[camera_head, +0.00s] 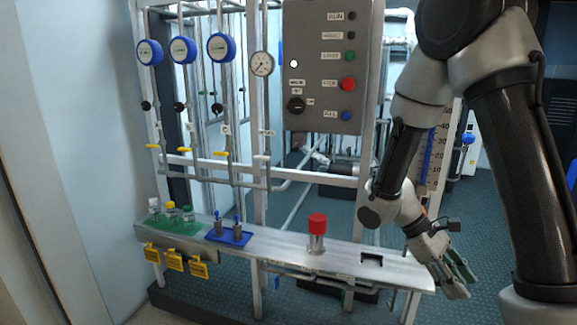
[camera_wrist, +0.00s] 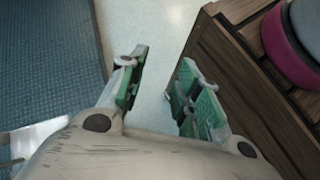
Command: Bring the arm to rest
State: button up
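My arm (camera_head: 398,150) hangs down at the right of the head view, bent at the elbow. My gripper (camera_head: 458,280) points downward just off the right end of the metal shelf. In the wrist view my gripper (camera_wrist: 160,90) has its two green-padded fingers apart, with bare floor showing between them. It holds nothing.
The metal shelf (camera_head: 280,255) carries a red-capped vessel (camera_head: 317,232), a blue holder (camera_head: 228,236) and several bottles on a green mat (camera_head: 175,224). A control box (camera_head: 328,65) and gauges hang above. In the wrist view a wooden crate (camera_wrist: 235,60) stands close at right.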

jog(key=s+r+m+t+y, duration=0.3)
jog(key=s+r+m+t, duration=0.1)
jog(key=r, duration=0.6)
jog(key=s+a+r+m+t+y, duration=0.1)
jog(key=s+r+m+t+y, duration=0.2)
jog(key=r+t, duration=0.3)
notch_tip(320, 180, up, 4)
jog(key=shift+s+r+m+y, duration=0.25)
jog(key=shift+s+m+y, duration=0.2)
jog(key=shift+y, duration=0.25)
